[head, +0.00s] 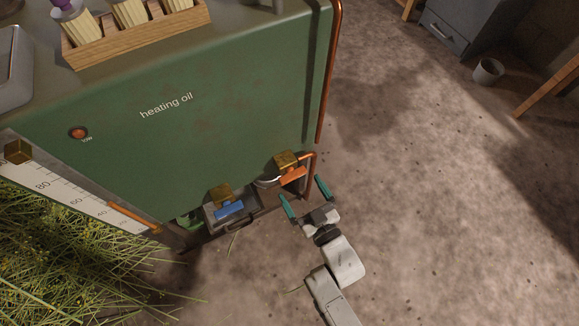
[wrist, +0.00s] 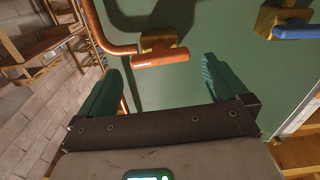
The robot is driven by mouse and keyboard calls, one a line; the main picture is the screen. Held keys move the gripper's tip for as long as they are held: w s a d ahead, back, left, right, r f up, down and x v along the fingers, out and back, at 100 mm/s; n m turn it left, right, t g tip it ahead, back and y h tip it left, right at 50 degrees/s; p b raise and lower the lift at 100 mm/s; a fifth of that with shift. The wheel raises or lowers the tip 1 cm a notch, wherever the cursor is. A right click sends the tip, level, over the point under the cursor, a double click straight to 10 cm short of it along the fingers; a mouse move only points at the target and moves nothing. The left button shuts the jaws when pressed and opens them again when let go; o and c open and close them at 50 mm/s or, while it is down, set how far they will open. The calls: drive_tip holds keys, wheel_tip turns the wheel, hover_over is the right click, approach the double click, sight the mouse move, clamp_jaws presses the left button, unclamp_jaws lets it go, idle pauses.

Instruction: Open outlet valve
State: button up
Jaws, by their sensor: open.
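Two valves sit low on the front of the green still (head: 200,110). One has a brass body (head: 286,160) and an orange handle (head: 293,177), beside a copper pipe (head: 314,165). The other has a brass body (head: 221,194) and a blue handle (head: 229,210), to the left. Neither is labelled as the outlet in view. My gripper (head: 303,191) is open and empty, just in front of the orange-handled valve. In the wrist view the orange handle (wrist: 160,59) lies ahead between the open fingers, with no visible contact. The blue handle (wrist: 296,33) is at upper right.
A grey tray (head: 240,218) stands below the blue handle. Cut herbs (head: 70,255) lie at lower left. The floor (head: 430,200) to the right is clear; a bucket (head: 488,71) stands farther back.

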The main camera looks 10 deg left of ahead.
sight(290, 170)
drive_tip(key=b+x, duration=0.1)
drive_tip(key=x, duration=0.6)
drive_tip(key=shift+w+a+b, duration=0.15)
drive_tip(key=shift+w+b, duration=0.1)
drive_tip(key=shift+b, duration=0.05)
drive_tip(key=c, duration=0.8)
drive_tip(key=shift+f+m, duration=0.1)
drive_tip(key=shift+m, duration=0.3)
drive_tip(key=shift+c, duration=0.2)
drive_tip(key=shift+m+b, duration=0.35)
drive_tip(key=shift+m, duration=0.15)
drive_tip(key=o, duration=0.8)
drive_tip(key=shift+o, duration=0.2)
drive_tip(key=p+v, duration=0.2)
drive_tip(key=v, duration=0.9)
